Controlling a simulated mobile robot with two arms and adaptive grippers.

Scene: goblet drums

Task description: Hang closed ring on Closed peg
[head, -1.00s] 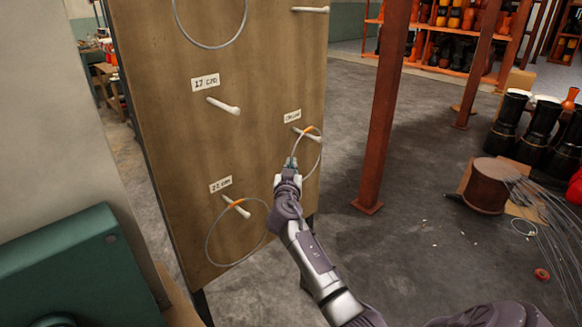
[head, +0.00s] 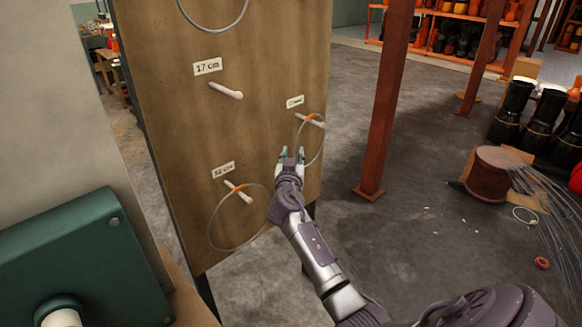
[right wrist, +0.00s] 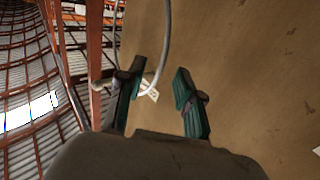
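My right gripper (head: 291,156) is open, just left of the ring's lower part, in front of the board. In the right wrist view the two fingers (right wrist: 158,97) stand apart, and part of the ring (right wrist: 167,45) curves down near the left finger. Whether it touches that finger I cannot tell. My left gripper is not in view.
The wooden board (head: 250,120) has other pegs: a bare one (head: 226,91) under the 17 cm label, and one lower left holding another ring (head: 210,228). A red post (head: 385,110) stands right of the board. A green housing (head: 85,265) fills the lower left.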

